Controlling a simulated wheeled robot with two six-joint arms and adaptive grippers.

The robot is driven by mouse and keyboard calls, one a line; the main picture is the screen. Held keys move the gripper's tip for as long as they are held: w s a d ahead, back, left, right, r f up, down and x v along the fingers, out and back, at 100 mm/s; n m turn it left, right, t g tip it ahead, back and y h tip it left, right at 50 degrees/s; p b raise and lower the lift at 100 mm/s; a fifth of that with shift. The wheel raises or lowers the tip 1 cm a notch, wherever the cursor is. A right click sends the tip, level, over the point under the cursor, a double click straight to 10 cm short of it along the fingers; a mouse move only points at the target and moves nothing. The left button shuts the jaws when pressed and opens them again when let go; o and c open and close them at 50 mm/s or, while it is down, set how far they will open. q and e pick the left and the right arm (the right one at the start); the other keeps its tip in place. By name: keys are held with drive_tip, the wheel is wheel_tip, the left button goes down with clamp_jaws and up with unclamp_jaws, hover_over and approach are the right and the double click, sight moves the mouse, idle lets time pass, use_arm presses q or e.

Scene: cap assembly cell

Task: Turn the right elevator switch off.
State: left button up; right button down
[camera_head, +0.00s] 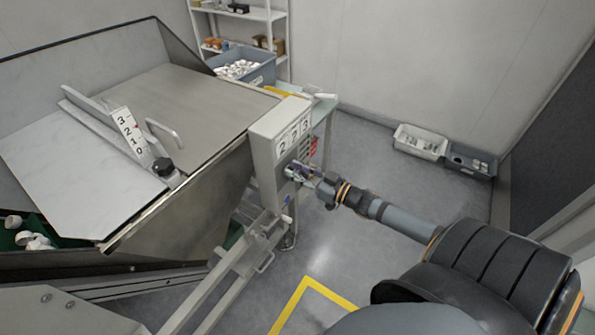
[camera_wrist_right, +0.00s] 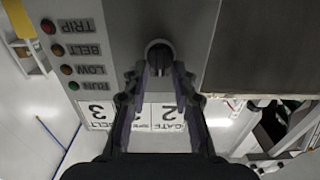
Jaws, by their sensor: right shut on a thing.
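A grey control box (camera_head: 263,155) with number plates stands at the right end of the metal hopper. A black rotary knob (camera_wrist_right: 159,52) shows on its panel in the right wrist view, near an upside-down plate (camera_wrist_right: 167,115) marked 2 and GATE. My right gripper (camera_head: 296,172) is at the panel face. In the wrist view its two fingers (camera_wrist_right: 159,74) are on either side of the knob and shut on it. I cannot read an elevator label or the knob's setting. My left gripper is not in view.
Indicator lamps (camera_wrist_right: 67,70) labelled TRIP, BELT, LOW and RUN sit beside the knob. The metal hopper (camera_head: 190,95) fills the left. A blue-grey bin (camera_head: 262,79) of white parts is behind the box. Two bins (camera_head: 420,147) stand by the wall. Floor between is clear.

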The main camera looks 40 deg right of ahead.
drive_tip(key=shift+s+a+f+n+p, duration=0.15)
drive_tip(key=shift+n+p, duration=0.5)
drive_tip(key=shift+n, duration=0.85)
drive_tip(key=shift+a+n+p, duration=0.15)
drive_tip(key=shift+n+p, duration=0.5)
drive_tip(key=shift+n, duration=0.85)
drive_tip(key=shift+s+a+f+n+p, duration=0.15)
drive_tip(key=shift+n+p, duration=0.5)
drive_tip(key=shift+n, duration=0.85)
drive_tip(key=c, duration=1.1)
unclamp_jaws()
drive_tip(key=shift+w, duration=0.1)
drive_tip(key=v, duration=1.2)
